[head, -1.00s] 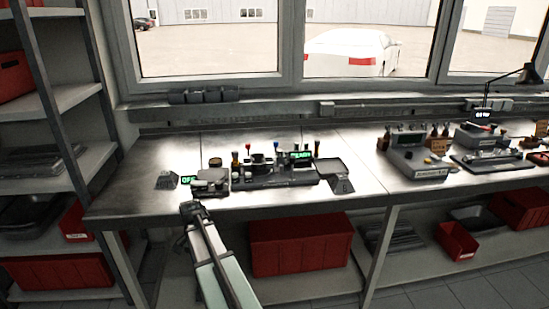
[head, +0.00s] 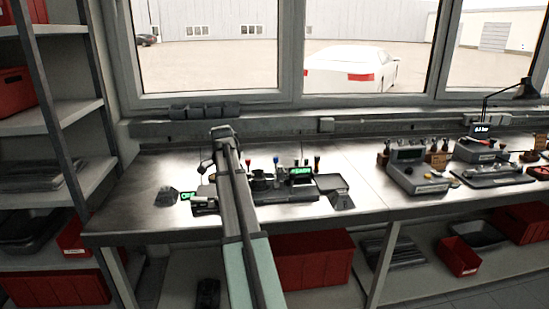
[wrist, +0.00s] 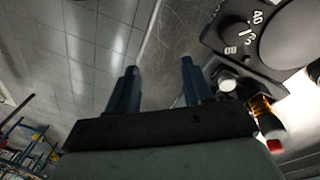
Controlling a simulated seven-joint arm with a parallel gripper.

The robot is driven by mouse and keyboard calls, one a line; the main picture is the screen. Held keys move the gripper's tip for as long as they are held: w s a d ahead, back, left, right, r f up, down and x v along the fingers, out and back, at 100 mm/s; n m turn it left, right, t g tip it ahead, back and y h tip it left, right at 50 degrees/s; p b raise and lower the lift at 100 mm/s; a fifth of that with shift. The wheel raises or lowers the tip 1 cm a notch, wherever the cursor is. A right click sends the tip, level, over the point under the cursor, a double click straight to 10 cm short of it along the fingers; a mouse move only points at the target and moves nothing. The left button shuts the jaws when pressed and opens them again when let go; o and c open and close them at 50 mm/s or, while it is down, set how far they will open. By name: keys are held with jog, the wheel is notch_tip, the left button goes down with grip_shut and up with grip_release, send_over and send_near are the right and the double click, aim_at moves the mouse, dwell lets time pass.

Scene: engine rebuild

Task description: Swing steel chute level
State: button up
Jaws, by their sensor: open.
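My gripper (wrist: 158,85) is open in the wrist view, with nothing between its two dark fingers. In the head view my arm reaches over the bench, and the wrist end (head: 222,132) is above the left part of the small fixture (head: 285,195). A grey, shallow tray-like piece (head: 328,182) at the fixture's right end may be the steel chute. I cannot tell its tilt for certain. My arm hides the middle-left of the fixture. My gripper is well left of the tray-like piece and apart from it.
A dark housing with a numbered dial (wrist: 238,32) and an amber bottle (wrist: 262,105) are close to the right finger. Instruments (head: 415,170) stand further right. Bare bench lies between them and the fixture.

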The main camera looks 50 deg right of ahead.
jog(key=w+d+r+m+h, duration=0.1)
jog(key=w+d+r, duration=0.2)
jog(key=d, duration=0.4)
jog(key=w+d+r+h, duration=0.1)
jog(key=w+d+r, duration=0.2)
jog(key=d, duration=0.5)
jog(key=m+h, duration=0.1)
jog(key=h, duration=0.1)
send_near(275, 158)
jog(key=x, duration=0.9)
jog(key=shift+w+d, duration=0.1)
jog(key=shift+d, duration=0.15)
grip_shut()
